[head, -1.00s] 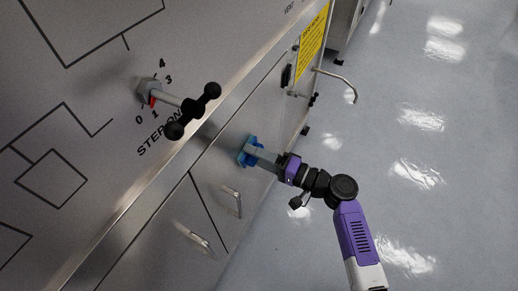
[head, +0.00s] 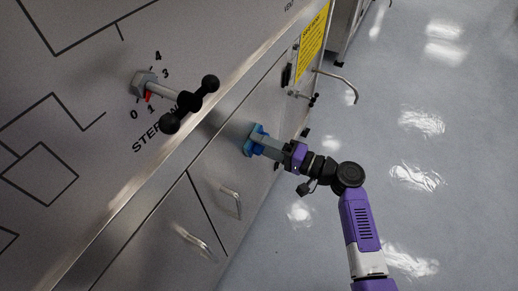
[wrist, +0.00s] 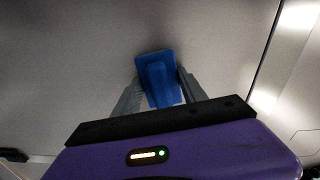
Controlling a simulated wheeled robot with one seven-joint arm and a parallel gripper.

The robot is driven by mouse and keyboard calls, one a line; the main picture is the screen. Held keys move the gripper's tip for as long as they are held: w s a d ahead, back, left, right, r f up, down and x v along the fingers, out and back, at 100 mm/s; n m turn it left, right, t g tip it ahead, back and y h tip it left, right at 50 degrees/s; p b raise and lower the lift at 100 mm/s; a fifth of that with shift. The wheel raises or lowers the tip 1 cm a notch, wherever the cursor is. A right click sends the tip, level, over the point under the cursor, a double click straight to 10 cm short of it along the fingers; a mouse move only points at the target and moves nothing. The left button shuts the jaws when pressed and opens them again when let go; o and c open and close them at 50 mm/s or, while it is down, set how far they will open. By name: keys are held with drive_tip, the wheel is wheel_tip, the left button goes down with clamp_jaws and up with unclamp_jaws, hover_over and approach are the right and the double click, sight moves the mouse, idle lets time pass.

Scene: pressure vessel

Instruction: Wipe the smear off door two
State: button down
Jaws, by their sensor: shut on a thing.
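My gripper (head: 268,149) is shut on a blue wiping block (head: 254,138). In the wrist view the blue block (wrist: 158,76) sits between the two grey fingers of my gripper (wrist: 160,88), its far face at or very near a grey metal door panel (wrist: 80,50). In the head view that panel (head: 232,150) is on the front of the steel cabinet, below its slanted top. I cannot tell whether block and panel touch. I see no smear on the panel in either view, and no door number is readable.
A black ball-ended lever (head: 190,104) stands out from the cabinet top at left. Door handles (head: 231,201) stick out below my gripper. A bent metal handle (head: 340,82) juts out near the yellow label (head: 313,40). The floor (head: 430,180) at right is clear.

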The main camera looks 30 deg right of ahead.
sight(243, 151)
drive_tip(key=shift+w+d+b, duration=0.75)
drive_tip(key=shift+w+d, duration=0.05)
drive_tip(key=shift+d, duration=0.25)
drive_tip(key=shift+w+d+b, duration=0.75)
drive_tip(key=shift+w+d, duration=0.05)
drive_tip(key=shift+d, duration=0.3)
drive_tip(key=shift+w+d+b, duration=0.75)
drive_tip(key=shift+w+d, duration=0.05)
drive_tip(key=shift+d, duration=0.25)
drive_tip(key=shift+s+a+r+p, duration=0.1)
drive_tip(key=shift+s+a+p, duration=0.45)
drive_tip(key=shift+s+a, duration=0.9)
drive_tip(key=shift+s+a+f+p, duration=0.1)
drive_tip(key=shift+s+a+p, duration=0.6)
drive_tip(key=shift+a, duration=1.2)
drive_tip(key=shift+s+a+r+p, duration=0.1)
drive_tip(key=shift+s+a+p, duration=0.25)
drive_tip(key=shift+s+a, duration=1.2)
drive_tip(key=shift+w+a, duration=0.1)
drive_tip(key=shift+w, duration=0.05)
drive_tip(key=v, duration=0.6)
